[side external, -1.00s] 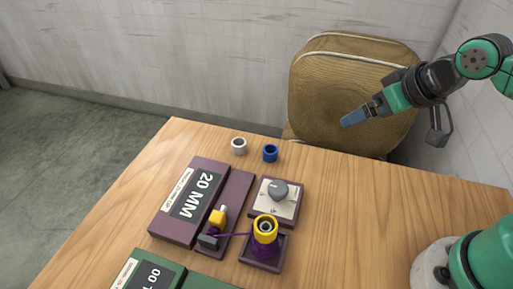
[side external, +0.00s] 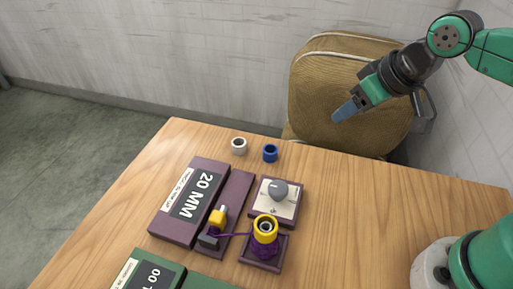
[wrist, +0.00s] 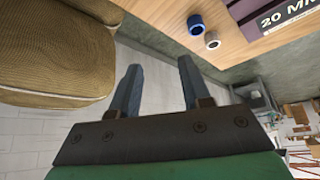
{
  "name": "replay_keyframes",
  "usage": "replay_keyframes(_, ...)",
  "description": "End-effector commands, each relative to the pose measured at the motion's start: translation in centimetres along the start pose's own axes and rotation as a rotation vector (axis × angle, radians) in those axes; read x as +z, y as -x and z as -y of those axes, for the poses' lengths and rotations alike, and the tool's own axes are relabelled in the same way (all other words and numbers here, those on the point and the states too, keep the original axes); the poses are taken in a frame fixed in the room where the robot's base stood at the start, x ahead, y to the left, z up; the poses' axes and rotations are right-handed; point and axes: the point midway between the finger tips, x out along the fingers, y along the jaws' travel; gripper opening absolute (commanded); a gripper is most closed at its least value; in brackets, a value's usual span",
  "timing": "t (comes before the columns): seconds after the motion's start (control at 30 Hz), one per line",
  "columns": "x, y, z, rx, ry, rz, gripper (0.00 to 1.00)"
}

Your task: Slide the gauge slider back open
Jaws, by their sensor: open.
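The gauge is a purple unit (side external: 187,201) on the wooden table in the side external view, with a dark display reading "20 MM". A yellow slider block (side external: 217,219) sits on the rail (side external: 237,193) along its right side, near the front end, beside a small dark block (side external: 208,240). My gripper (side external: 336,118) is in the air beyond the table's back edge, in front of the chair, well away from the gauge. In the wrist view the two blue-grey fingers (wrist: 158,80) are apart, with nothing between them.
A knob box (side external: 275,201) and a yellow-topped spool of purple yarn (side external: 264,240) stand right of the gauge. A white ring (side external: 239,146) and a blue ring (side external: 270,153) lie behind. A green unit (side external: 147,273) is in front. The table's right side is clear.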

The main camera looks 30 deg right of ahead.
Motion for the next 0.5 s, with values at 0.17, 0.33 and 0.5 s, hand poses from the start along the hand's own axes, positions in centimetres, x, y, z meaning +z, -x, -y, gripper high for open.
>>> replay_keyframes(0.17, -2.5, -1.5, 6.5, -0.092, 0.189, 0.156, 0.42)
replay_keyframes(0.33, -2.7, -3.7, 13.5, -0.148, 0.376, 0.306, 0.42)
replay_keyframes(0.5, -1.0, -5.8, 19.7, -0.173, 0.541, 0.428, 0.42)
